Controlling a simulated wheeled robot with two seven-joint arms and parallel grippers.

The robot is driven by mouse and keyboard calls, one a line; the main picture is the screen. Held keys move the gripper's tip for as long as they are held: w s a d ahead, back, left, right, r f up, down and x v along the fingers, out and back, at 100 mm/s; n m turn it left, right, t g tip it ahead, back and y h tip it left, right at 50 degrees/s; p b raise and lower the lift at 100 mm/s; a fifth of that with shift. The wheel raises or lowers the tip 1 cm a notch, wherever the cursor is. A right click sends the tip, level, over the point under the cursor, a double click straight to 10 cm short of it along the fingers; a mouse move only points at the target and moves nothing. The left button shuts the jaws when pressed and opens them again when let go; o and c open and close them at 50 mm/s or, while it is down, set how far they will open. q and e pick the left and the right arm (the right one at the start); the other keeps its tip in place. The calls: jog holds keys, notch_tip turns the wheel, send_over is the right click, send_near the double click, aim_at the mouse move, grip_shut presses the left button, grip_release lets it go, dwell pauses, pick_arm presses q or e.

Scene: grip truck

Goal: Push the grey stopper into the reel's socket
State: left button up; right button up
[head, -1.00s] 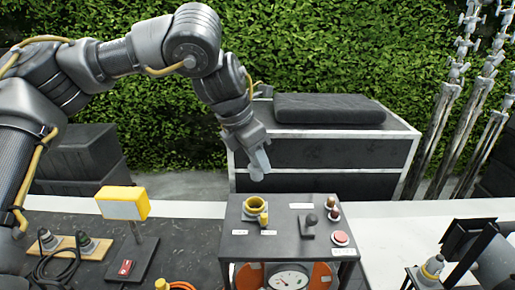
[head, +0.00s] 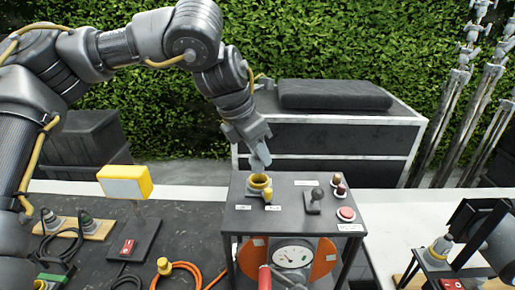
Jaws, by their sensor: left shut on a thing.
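My left gripper (head: 258,151) reaches down from the upper left and is shut on the grey stopper. The stopper is largely hidden between the fingers, and its outline is hard to tell from them. A yellow-rimmed socket (head: 260,182) sits on top of the dark stand (head: 290,215), near its back left. The gripper's tips are just above and behind this rim in the picture. I cannot tell whether the stopper touches it. An orange reel (head: 324,258) shows below the stand's top, behind a round gauge. My right gripper is not in view.
The stand's top also holds a small yellow knob (head: 268,197), a black lever (head: 314,200) and a red button (head: 346,214). A yellow box lamp (head: 126,182) stands left. A black case (head: 330,130) stands behind. Orange cable (head: 195,270) lies front left.

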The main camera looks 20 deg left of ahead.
aim_at(255, 160)
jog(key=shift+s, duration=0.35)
pick_arm(q)
jog(key=shift+f, duration=0.15)
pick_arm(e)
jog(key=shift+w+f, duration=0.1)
pick_arm(q)
jog(key=shift+w+d+f+b, duration=0.1)
jog(key=shift+f+b, duration=0.2)
jog(key=shift+b, duration=0.1)
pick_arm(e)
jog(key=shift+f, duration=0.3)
pick_arm(q)
jog(key=shift+f, duration=0.25)
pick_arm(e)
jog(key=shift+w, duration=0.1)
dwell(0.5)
